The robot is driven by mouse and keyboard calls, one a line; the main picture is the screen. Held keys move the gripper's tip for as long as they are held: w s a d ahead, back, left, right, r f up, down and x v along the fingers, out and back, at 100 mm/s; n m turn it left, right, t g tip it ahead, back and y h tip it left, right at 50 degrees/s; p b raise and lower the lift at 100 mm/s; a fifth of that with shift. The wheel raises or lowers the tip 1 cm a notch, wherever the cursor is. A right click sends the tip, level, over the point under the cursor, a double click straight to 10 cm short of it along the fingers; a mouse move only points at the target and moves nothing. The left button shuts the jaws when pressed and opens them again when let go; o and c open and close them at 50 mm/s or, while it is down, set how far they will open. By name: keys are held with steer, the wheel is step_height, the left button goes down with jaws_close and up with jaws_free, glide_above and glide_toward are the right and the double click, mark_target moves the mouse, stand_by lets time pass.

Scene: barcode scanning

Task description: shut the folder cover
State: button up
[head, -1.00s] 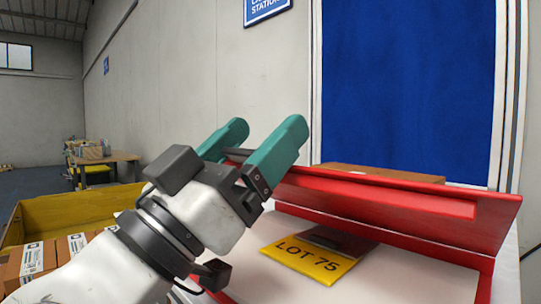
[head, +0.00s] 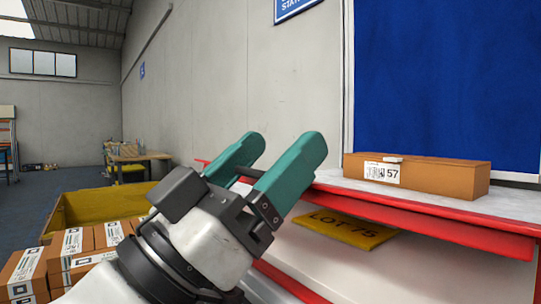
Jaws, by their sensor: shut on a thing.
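The red folder cover (head: 430,222) stretches from behind my gripper toward the right edge in the head view. It now shows as a narrow, nearly edge-on slab, apart from the pale base (head: 370,275) and leaning over it. A yellow LOT 75 card (head: 350,232) lies inside, its far part shadowed under the cover. My gripper (head: 280,155) has teal fingers and is shut on the cover near its left end. The fingers hide the exact contact. A small red corner shows left of the fingers.
A brown box (head: 425,176) labelled 57 sits on the white tabletop behind the cover. A yellow bin (head: 95,208) with several labelled cartons (head: 72,250) stands at left. A blue panel (head: 450,80) is behind the table.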

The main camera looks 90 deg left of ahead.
steer(key=o, duration=1.4)
steer(key=shift+r, duration=0.1)
steer(key=shift+r, duration=0.35)
step_height(320, 180, up, 3)
steer(key=shift+f+p, duration=0.1)
steer(key=shift+p, duration=0.8)
steer(key=s+d+r+p, duration=0.2)
steer(key=s+d+r, duration=0.1)
steer(key=s+d+r+p, duration=0.1)
steer(key=s+d+r, duration=0.2)
steer(key=d, duration=0.1)
steer(key=s+d+r+p, duration=0.2)
steer(key=s+d+r, duration=0.1)
steer(key=shift+d+r+p, duration=0.1)
steer(key=shift+d+p, duration=0.25)
steer(key=shift+d, duration=0.05)
